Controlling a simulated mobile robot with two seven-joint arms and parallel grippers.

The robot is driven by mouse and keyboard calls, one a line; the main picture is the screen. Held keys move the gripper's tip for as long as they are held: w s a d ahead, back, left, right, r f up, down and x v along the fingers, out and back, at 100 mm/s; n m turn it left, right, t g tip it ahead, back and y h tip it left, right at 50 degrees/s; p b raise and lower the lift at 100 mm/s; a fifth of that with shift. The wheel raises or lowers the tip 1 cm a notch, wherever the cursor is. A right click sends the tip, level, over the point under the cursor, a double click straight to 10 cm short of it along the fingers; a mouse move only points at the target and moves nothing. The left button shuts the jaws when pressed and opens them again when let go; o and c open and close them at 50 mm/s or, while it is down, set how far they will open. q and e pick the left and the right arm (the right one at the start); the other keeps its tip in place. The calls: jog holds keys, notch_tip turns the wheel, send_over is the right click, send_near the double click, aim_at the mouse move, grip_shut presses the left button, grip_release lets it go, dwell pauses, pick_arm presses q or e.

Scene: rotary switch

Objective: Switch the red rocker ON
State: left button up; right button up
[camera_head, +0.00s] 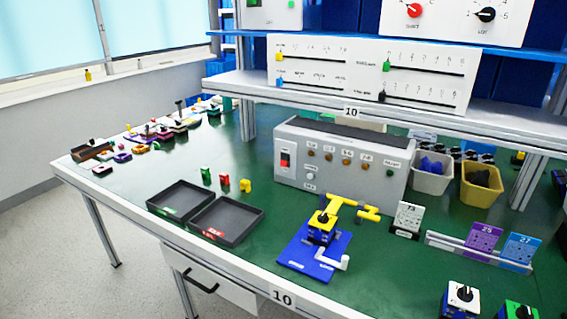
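The red rocker (285,161) sits at the left end of the front face of a grey control box (340,178), on a light plate. It looks red with a dark part, but it is too small to tell which side is pressed in. A row of small brown knobs or lamps and a green one lie to its right on the same face. A round pale button (311,175) is below and right of the rocker. Neither of my grippers is in view.
Two black trays (228,236) and small red, green and yellow blocks (224,180) lie left of the box. A blue-based fixture with yellow parts (318,243) stands in front. Bins (433,178) stand right. A shelf with a slider panel (370,75) overhangs behind.

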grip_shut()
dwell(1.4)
